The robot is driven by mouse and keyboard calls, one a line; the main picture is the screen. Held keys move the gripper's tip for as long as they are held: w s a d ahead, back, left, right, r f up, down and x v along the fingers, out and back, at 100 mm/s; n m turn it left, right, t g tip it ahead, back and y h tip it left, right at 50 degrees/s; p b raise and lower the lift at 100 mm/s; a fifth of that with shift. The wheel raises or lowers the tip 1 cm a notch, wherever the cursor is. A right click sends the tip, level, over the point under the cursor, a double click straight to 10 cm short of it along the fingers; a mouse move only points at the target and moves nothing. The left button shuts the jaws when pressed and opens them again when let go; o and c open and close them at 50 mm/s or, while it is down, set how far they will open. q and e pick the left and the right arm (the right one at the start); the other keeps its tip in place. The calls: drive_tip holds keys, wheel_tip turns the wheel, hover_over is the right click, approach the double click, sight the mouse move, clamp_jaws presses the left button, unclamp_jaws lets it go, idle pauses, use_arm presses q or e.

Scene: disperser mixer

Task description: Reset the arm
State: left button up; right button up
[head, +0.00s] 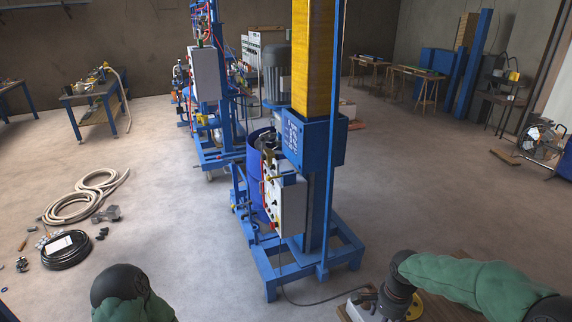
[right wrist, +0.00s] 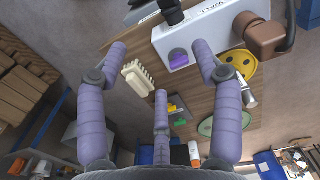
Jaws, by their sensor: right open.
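My right arm (head: 470,278) in its green sleeve reaches in from the right in the head view, bent down toward a board on the floor side. In the right wrist view my right gripper (right wrist: 160,65) has its purple fingers spread wide, with nothing held between them. The fingers are over a wooden board (right wrist: 205,95) with small items on it. My left arm (head: 125,295) shows at the bottom left of the head view as a black joint and a green sleeve. My left gripper is out of view.
The board holds a white box with a purple button (right wrist: 178,57), a yellow disc (right wrist: 238,65) and a cream toothed piece (right wrist: 138,78). The blue mixer frame (head: 325,190) with its control box (head: 287,205) stands ahead. Coiled hoses (head: 80,200) lie at left; floor between is clear.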

drive_tip(key=s+a+f+n+y+b, duration=0.1)
drive_tip(key=s+a+f+n+b, duration=0.3)
drive_tip(key=f, duration=0.6)
drive_tip(key=s+a+f+n+y+b, duration=0.1)
drive_tip(key=a+f+y, duration=0.1)
drive_tip(key=a+f, duration=0.7)
use_arm(q)
wheel_tip(320, 180, down, 11)
drive_tip(key=b, duration=0.5)
drive_tip(key=shift+w+b, duration=0.2)
drive_tip(key=shift+b, duration=0.15)
use_arm(e)
drive_tip(key=s+a+f+n, duration=0.2)
drive_tip(key=s+f, duration=0.4)
drive_tip(key=f, duration=0.2)
drive_tip(key=s+a+f+n, duration=0.1)
drive_tip(key=s+f+n, duration=0.2)
drive_tip(key=s+f, duration=0.2)
wheel_tip(320, 180, down, 4)
drive_tip(key=shift+s+a+r+y, duration=0.1)
drive_tip(key=shift+s+a+y, duration=0.2)
drive_tip(key=shift+s+a, duration=0.1)
